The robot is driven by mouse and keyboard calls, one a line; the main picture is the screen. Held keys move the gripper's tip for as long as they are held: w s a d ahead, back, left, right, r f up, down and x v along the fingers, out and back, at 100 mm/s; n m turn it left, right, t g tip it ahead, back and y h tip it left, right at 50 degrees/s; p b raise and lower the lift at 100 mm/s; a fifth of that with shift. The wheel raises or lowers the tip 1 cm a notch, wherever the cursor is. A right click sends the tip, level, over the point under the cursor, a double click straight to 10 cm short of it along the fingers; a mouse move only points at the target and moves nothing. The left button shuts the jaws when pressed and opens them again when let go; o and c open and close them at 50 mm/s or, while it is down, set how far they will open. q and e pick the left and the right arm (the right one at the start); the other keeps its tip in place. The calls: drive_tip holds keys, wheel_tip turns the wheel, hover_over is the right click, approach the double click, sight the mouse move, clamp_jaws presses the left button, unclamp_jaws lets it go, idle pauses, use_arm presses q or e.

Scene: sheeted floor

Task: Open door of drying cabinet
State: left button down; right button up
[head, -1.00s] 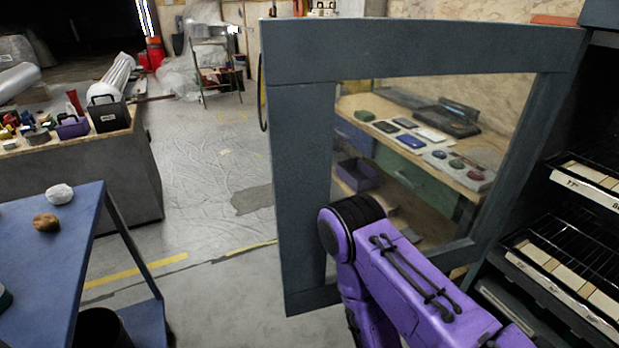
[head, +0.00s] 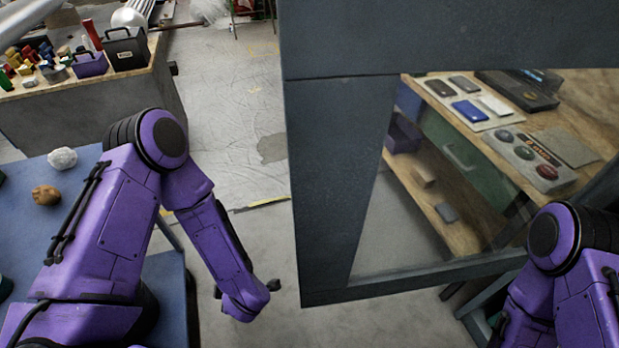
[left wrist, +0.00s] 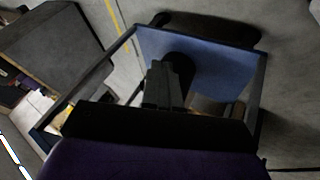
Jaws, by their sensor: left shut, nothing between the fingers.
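The drying cabinet's door (head: 335,190) is a dark grey frame around a clear pane. It stands swung out in the middle and right of the head view. The cabinet's inside is out of view. My left arm's forearm hangs to the left of the door's free edge, with a gap of floor between them in the picture. In the left wrist view my left gripper (left wrist: 160,80) has its dark fingers together with nothing between them. My right arm's elbow shows at the lower right in front of the pane; its gripper is out of view.
A blue table (head: 30,220) with a white lump (head: 62,158) and a brown lump (head: 46,195) stands at left, beneath my left arm. A bench (head: 100,95) with toolboxes is behind it. Through the pane a workbench (head: 570,110) shows. Floor is clear left of the door.

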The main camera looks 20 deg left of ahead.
use_arm(q)
drive_tip(key=w+d+r+n+g+h+p, duration=0.2)
drive_tip(key=w+d+r+n+h, duration=0.15)
drive_tip(key=r+n, duration=0.95)
drive_tip(key=w+d+r+n+g+h+p, duration=0.25)
drive_tip(key=w+r+n+h, duration=0.25)
drive_tip(key=r+n, duration=0.75)
drive_tip(key=w+d+r+n+g+h+p, duration=0.2)
drive_tip(key=w+d+r+n+h, duration=0.25)
drive_tip(key=r+n, duration=0.9)
drive_tip(key=s+d+f+m+p, duration=0.3)
drive_tip(key=s+d+f, duration=0.1)
drive_tip(key=s+d, duration=0.2)
drive_tip(key=shift+s+f+m, duration=0.25)
drive_tip(key=shift+s+m, duration=0.05)
use_arm(e)
wheel_tip(320, 180, up, 12)
drive_tip(key=shift+s, duration=0.2)
use_arm(q)
drive_tip(key=shift+d, duration=0.1)
use_arm(e)
drive_tip(key=shift+f, duration=0.1)
